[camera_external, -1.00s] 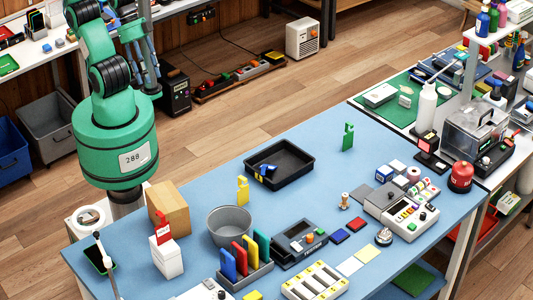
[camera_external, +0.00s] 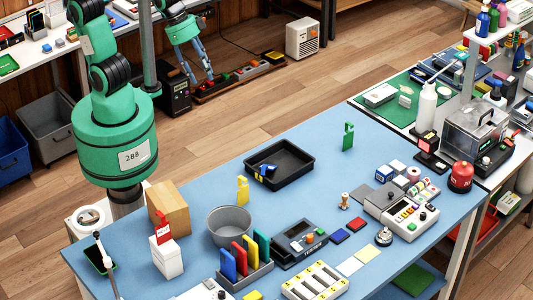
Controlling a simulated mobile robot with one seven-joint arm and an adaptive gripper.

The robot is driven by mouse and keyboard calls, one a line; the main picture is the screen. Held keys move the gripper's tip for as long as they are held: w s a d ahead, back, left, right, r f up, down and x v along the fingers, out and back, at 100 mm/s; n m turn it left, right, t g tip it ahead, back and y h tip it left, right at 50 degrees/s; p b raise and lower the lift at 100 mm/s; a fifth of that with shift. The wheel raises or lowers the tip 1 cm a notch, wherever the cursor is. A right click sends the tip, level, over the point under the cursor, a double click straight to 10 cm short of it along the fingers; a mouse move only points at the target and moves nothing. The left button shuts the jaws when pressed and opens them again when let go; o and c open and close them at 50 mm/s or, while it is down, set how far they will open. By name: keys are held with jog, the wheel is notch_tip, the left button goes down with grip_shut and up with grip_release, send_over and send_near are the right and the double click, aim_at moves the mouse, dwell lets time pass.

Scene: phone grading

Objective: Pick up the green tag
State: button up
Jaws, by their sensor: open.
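The green tag (camera_external: 348,136) stands upright on the blue table (camera_external: 310,200), near its far edge and to the right of the black tray. My gripper (camera_external: 198,80) is above and behind the table's far side, to the left of the tag and well apart from it. Its fingers are spread and point down, with nothing between them. A yellow tag (camera_external: 242,190) stands left of the tray, and a red tag (camera_external: 162,227) sits on a white block at the left.
The black tray (camera_external: 279,182) holds small blue and yellow items. The table around the green tag is clear.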

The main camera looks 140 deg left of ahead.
jog(key=w+a+f+n+g+y, duration=0.1)
jog(key=w+a+f+n, duration=0.2)
jog(key=a, duration=0.4)
jog(key=w+a+f+n+p, duration=0.1)
jog(key=w+a+f, duration=0.1)
jog(key=w+a, duration=0.5)
jog(key=w+a+f+n+g+y, duration=0.1)
jog(key=w+a+f+n, duration=0.15)
jog(key=a, duration=0.55)
jog(key=a+f+n+g, duration=0.1)
jog(key=a+f+n, duration=0.1)
jog(key=a+f, duration=0.8)
jog(key=w+a+f+n+g+p, duration=0.1)
jog(key=a+f+n, duration=0.2)
jog(key=a+f, duration=0.7)
jog(key=a, duration=0.7)
jog(key=shift+w+n, duration=0.2)
jog(key=shift+n, duration=0.15)
jog(key=shift+f, duration=0.1)
jog(key=x, duration=0.8)
jog(key=shift+a+f, duration=0.15)
jog(key=shift+a, duration=0.1)
jog(key=shift+f, duration=0.1)
